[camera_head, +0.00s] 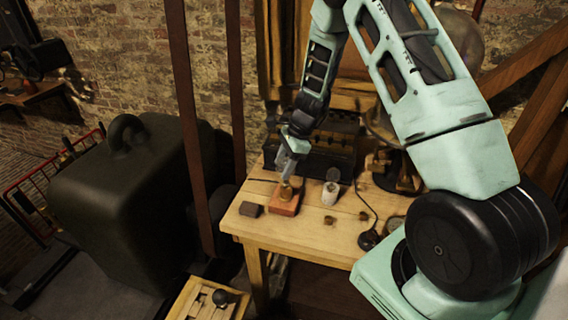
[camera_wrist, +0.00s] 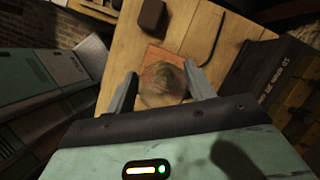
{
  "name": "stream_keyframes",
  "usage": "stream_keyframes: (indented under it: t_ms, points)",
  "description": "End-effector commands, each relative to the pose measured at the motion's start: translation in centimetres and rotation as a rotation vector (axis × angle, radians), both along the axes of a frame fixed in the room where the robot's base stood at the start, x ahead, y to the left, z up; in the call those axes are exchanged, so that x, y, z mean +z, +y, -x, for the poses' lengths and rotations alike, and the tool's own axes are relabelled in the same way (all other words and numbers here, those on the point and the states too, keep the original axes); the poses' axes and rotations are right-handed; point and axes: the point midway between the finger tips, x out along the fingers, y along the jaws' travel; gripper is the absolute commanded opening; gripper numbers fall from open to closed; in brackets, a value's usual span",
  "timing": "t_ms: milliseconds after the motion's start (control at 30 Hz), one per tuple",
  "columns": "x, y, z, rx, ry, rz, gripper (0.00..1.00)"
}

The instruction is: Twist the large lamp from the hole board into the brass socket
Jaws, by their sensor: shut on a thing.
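My gripper (camera_head: 288,172) points down over the reddish wooden block (camera_head: 284,206) on the table. In the wrist view its two fingers (camera_wrist: 160,72) are on either side of a rounded, glassy lamp (camera_wrist: 162,86), shut on it. The reddish block (camera_wrist: 158,54) shows behind the lamp there. A small brass-coloured part (camera_head: 286,191), which looks like the socket, is on top of the block under the gripper. The lamp's base is hidden, so I cannot tell how deep it sits in the socket. I cannot clearly make out the hole board.
A small dark block (camera_head: 251,209) lies left of the reddish block. A whitish jar (camera_head: 330,192) stands to its right, with small brass pieces (camera_head: 330,220) nearby. A long dark box (camera_head: 318,155) stands behind. A dark cable (camera_head: 367,203) crosses the table's right side. The front is mostly clear.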

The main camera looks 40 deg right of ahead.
Motion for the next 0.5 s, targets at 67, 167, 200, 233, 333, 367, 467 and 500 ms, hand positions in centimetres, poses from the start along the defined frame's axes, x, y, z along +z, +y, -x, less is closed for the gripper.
stream_keyframes:
  t_ms: [67, 167, 200, 233, 333, 367, 467, 500]
  points:
    - [-0.13, -0.02, 0.01, -0.001, 0.0, 0.0, 0.26]
    - [-0.12, -0.01, 0.0, 0.0, 0.0, 0.0, 0.26]
    - [-0.13, -0.01, 0.0, 0.0, 0.0, 0.0, 0.26]
    - [-0.13, -0.01, 0.01, 0.0, 0.0, 0.0, 0.26]
    - [-0.17, 0.0, 0.02, -0.011, 0.0, 0.0, 0.26]
    - [-0.2, -0.01, 0.02, -0.028, 0.001, 0.001, 0.26]
    - [-0.31, 0.02, 0.0, -0.152, 0.0, -0.001, 0.26]
    - [-0.33, 0.0, -0.05, -0.211, -0.001, -0.001, 0.26]
